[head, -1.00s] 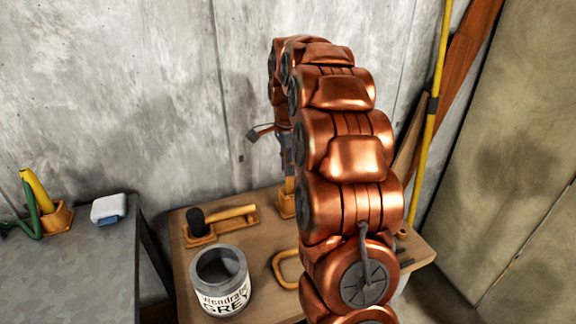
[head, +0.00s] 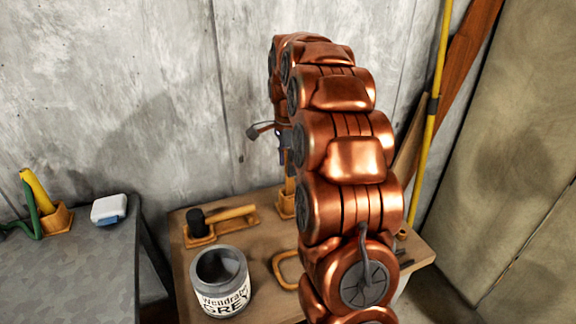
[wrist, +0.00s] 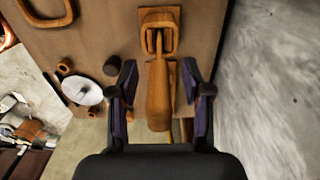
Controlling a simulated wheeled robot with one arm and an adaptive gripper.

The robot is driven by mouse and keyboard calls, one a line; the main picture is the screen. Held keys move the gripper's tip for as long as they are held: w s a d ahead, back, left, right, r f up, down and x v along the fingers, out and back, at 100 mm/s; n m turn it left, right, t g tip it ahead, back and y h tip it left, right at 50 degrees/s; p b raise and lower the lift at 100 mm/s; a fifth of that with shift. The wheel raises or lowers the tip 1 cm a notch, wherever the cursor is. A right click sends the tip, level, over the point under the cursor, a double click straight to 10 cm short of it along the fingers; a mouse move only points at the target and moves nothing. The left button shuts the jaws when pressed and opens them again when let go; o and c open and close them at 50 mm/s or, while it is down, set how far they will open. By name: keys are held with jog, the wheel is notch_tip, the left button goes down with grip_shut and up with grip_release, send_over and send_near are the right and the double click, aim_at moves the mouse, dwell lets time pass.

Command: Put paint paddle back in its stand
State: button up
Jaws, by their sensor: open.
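The wooden paint paddle (wrist: 158,98) stands with its far end in the slot of its wooden stand (wrist: 157,17) in the wrist view. My gripper (wrist: 160,98) is open, with one dark finger on each side of the paddle and a gap to each. In the head view the stand (head: 286,207) is on the table, left of my arm and partly hidden by it. A strip of the paddle (head: 290,184) shows above it. How deep the paddle sits in the slot is hard to see.
A grey paint can (head: 222,282) stands at the table's front left. A wooden-handled tool (head: 232,213) lies behind it. A wooden loop (head: 284,270) is right of the can. The concrete wall (wrist: 270,80) is close beside my gripper. A white disc (wrist: 81,87) shows left.

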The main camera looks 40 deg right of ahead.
notch_tip(320, 180, up, 11)
jog(key=shift+r, duration=0.1)
dwell(0.6)
dwell(0.6)
jog(key=shift+s+a, duration=0.15)
jog(key=shift+a, duration=0.2)
jog(key=s+a+n+p, duration=0.3)
jog(key=s+a+n, duration=0.85)
jog(key=a, duration=0.45)
jog(key=s+a+f+n+p, duration=0.1)
jog(key=s+a+f+n, duration=0.1)
jog(key=s, duration=0.5)
jog(key=s+a+f+n+g+p, duration=0.1)
jog(key=s+a+f+n, duration=0.2)
jog(key=s, duration=0.4)
jog(key=s+a+f+n+p, duration=0.1)
jog(key=s+a+f+n, duration=0.1)
jog(key=s, duration=0.5)
jog(key=shift+s+a+f+n+g, duration=0.15)
jog(key=shift+s+a+n+g, duration=0.3)
jog(key=shift+n, duration=0.8)
jog(key=shift+w, duration=0.15)
